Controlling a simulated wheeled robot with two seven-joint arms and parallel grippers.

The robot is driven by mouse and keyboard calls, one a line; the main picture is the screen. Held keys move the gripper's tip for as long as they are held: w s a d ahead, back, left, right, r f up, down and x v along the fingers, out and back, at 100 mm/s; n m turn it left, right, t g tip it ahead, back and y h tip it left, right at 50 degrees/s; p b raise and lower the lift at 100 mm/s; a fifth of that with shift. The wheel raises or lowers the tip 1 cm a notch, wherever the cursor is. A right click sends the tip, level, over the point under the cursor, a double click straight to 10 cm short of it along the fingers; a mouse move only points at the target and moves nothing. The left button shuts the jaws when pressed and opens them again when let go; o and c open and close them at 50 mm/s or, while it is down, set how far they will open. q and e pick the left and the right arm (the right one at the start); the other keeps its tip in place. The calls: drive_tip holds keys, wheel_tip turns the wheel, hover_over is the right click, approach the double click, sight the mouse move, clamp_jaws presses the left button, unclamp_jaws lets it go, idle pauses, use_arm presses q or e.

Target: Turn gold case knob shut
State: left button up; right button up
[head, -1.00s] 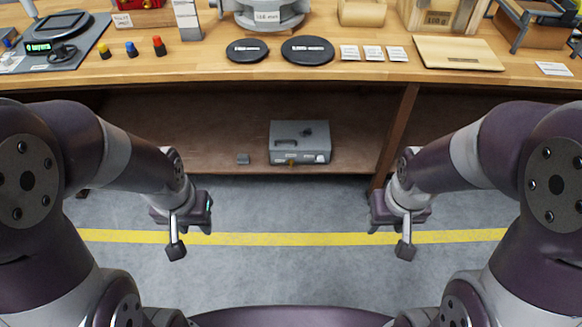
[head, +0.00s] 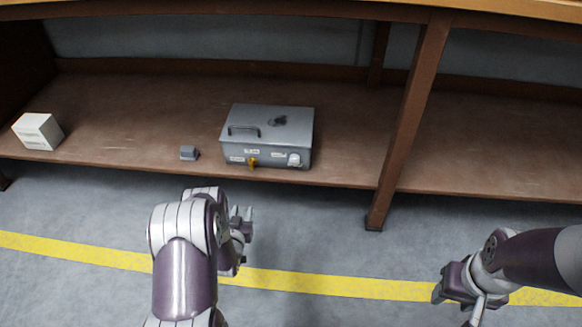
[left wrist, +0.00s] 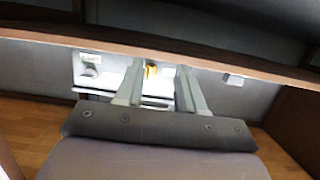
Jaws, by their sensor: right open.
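The grey case (head: 266,140) stands on the low shelf, with a handle on its lid. Its gold knob (head: 252,162) is on the front face, left of a white knob (head: 294,159). My left gripper (head: 243,222) is in front of and below the case, apart from it. In the left wrist view, the picture appears turned over; the left fingers are open and empty, and the gold knob (left wrist: 151,70) shows between them, farther off. My right gripper (head: 441,289) is at the lower right, away from the case.
A white box (head: 38,131) sits farther left. A wooden post (head: 410,120) stands right of the case, and the bench edge runs above. Floor in front is clear.

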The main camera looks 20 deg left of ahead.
sight(251, 166)
use_arm(q)
drive_tip(key=w+a+r+t+b, duration=0.1)
drive_tip(key=w+b, duration=0.1)
drive_tip(key=w, duration=0.2)
drive_tip(key=w+r+t+b, duration=0.1)
drive_tip(key=w+r+b, duration=0.1)
drive_tip(key=w+b, duration=0.1)
drive_tip(key=w+a+r+b, duration=0.1)
drive_tip(key=w+r+b, duration=0.1)
drive_tip(key=w, duration=0.4)
drive_tip(key=shift+w+a+t, duration=0.1)
drive_tip(key=shift+a+t, duration=0.25)
drive_tip(key=shift+t, duration=0.05)
drive_tip(key=shift+w+a+r, duration=0.15)
drive_tip(key=shift+w, duration=0.25)
clamp_jaws()
